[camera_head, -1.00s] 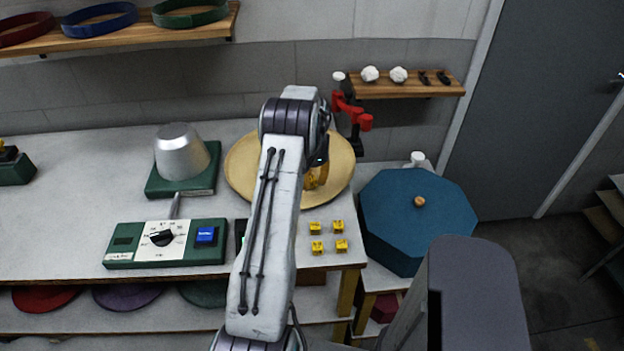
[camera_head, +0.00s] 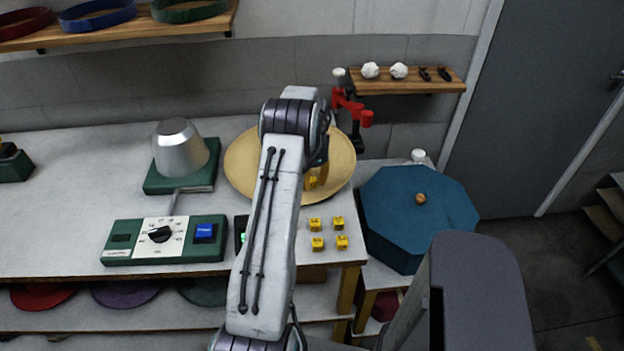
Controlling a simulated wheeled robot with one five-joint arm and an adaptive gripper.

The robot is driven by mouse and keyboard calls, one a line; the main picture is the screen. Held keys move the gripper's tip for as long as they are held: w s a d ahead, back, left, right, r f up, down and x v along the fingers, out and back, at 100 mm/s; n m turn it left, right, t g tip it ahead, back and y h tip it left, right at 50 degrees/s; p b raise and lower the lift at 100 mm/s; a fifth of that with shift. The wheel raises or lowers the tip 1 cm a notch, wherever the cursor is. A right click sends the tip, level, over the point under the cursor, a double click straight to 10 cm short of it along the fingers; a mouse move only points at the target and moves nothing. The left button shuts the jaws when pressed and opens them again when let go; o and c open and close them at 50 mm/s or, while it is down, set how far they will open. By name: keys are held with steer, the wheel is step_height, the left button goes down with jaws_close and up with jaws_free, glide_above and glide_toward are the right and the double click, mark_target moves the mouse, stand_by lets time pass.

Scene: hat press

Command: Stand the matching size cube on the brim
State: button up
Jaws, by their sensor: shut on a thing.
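A straw-coloured hat (camera_head: 243,165) with a wide round brim lies on the back of the white table. My arm hides its middle. Several small yellow cubes (camera_head: 317,244) with dark markings stand on the table in front of the brim; the markings are too small to read. My gripper (camera_head: 317,176) is over the right part of the hat, mostly hidden behind my arm. It is shut on another yellow cube (camera_head: 311,182), low over the brim. I cannot tell whether this cube touches the brim.
A metal hat block (camera_head: 180,152) on a green base stands left of the hat. A green control box (camera_head: 165,240) with a dial and blue button lies in front. A red clamp-like fixture (camera_head: 351,106) rises behind the hat. A blue octagonal box (camera_head: 415,220) stands at right.

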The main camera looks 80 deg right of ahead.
steer(key=shift+f, duration=0.1)
steer(key=o, duration=0.9)
steer(key=shift+c, duration=0.2)
step_height(320, 180, up, 12)
steer(key=shift+a, duration=0.15)
stand_by(0.4)
